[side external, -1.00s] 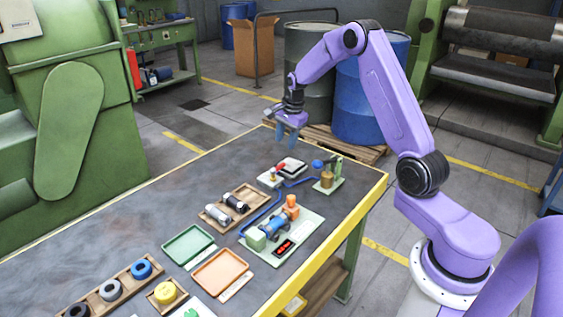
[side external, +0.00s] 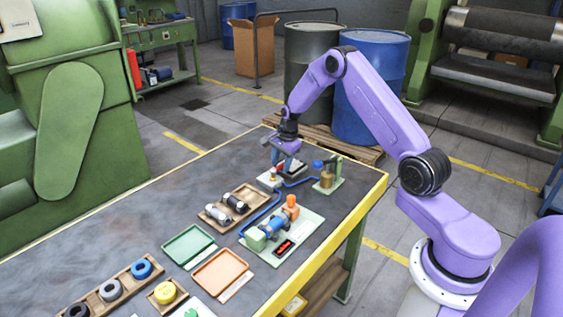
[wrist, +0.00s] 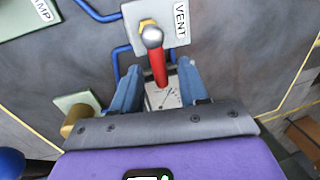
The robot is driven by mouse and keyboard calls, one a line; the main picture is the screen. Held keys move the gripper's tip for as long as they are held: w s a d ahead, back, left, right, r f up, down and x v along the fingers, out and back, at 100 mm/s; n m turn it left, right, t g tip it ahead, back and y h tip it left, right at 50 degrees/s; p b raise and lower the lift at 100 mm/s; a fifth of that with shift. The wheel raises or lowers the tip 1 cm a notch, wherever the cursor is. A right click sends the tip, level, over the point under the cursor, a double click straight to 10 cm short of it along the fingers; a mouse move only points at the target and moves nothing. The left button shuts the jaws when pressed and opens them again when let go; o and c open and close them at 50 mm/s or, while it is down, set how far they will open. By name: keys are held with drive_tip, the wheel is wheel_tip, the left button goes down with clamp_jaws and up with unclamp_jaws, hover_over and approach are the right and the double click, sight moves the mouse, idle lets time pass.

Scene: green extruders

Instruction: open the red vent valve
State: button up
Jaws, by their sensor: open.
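The red vent valve handle (wrist: 158,66) has a silver ball at its end and stands over a pale plate (wrist: 172,25) labelled VENT. In the side external view the vent plate (side external: 268,181) is on the bench, partly behind my gripper. My gripper (wrist: 159,70) is open, with one blue finger on each side of the red handle in the wrist view. I cannot tell whether either finger touches it. In the side external view my gripper (side external: 284,158) is low over the valve and hides part of it.
Blue tubing (side external: 297,183) runs from the plate toward a brass piece with a blue knob (side external: 318,164). A wooden tray with cylinders (side external: 232,204) and a pump plate (side external: 281,236) are nearer the camera.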

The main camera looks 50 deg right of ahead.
clamp_jaws()
drive_tip(key=shift+w+n, duration=0.1)
drive_tip(key=shift+n, duration=0.2)
drive_tip(key=n, duration=0.1)
drive_tip(key=w+n, duration=0.1)
drive_tip(key=n, duration=0.1)
drive_tip(key=shift+w+n+y, duration=0.15)
drive_tip(key=shift+n+y, duration=0.15)
drive_tip(key=shift+y, duration=0.1)
drive_tip(key=n, duration=0.1)
drive_tip(key=w+n, duration=0.1)
drive_tip(key=n, duration=0.2)
drive_tip(key=shift+w+a+n+g+y, duration=0.2)
drive_tip(key=shift+a+n+g+y, duration=0.1)
drive_tip(key=shift+a+y, duration=0.1)
drive_tip(key=n, duration=0.3)
drive_tip(key=w+a+n, duration=0.1)
drive_tip(key=shift+n+g, duration=0.3)
drive_tip(key=shift+g, duration=0.1)
drive_tip(key=shift+w+a+n+g+y, duration=0.15)
drive_tip(key=shift+a+n, duration=0.1)
drive_tip(key=shift+n, duration=0.5)
drive_tip(key=shift+a+n+g+y, duration=0.1)
drive_tip(key=shift+a+n, duration=0.15)
drive_tip(key=shift+n, duration=0.55)
drive_tip(key=shift+w+a+n+g+y, duration=0.15)
drive_tip(key=shift+a+n, duration=0.1)
drive_tip(key=shift+n, duration=0.5)
unclamp_jaws()
